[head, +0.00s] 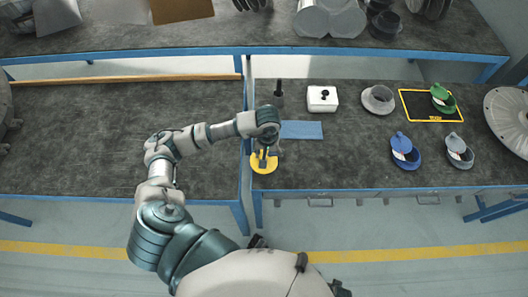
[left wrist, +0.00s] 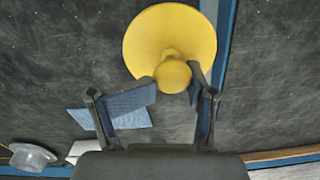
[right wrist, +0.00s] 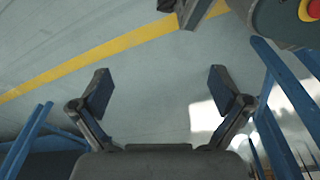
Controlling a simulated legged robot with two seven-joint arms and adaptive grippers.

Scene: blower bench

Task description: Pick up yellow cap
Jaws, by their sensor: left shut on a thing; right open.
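The yellow cap (head: 262,166) is at the left front end of the right bench in the head view, partly hidden by my left gripper (head: 266,150). In the left wrist view the cap (left wrist: 165,35) is a wide yellow disc with a round knob. My left gripper (left wrist: 174,86) is shut on the knob, one finger on each side. I cannot tell whether the cap touches the bench. My right gripper (right wrist: 162,88) is open and empty above the floor in the right wrist view; it is not clearly visible in the head view.
A blue cloth (head: 302,130) lies just behind the cap. A black peg (head: 279,90), white box (head: 322,104), grey flanged part (head: 378,99), blue cap (head: 403,153), grey cap (head: 459,151) and green cap (head: 441,97) on a yellow-edged mat (head: 413,106) stand farther right. The left bench (head: 80,150) is mostly clear.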

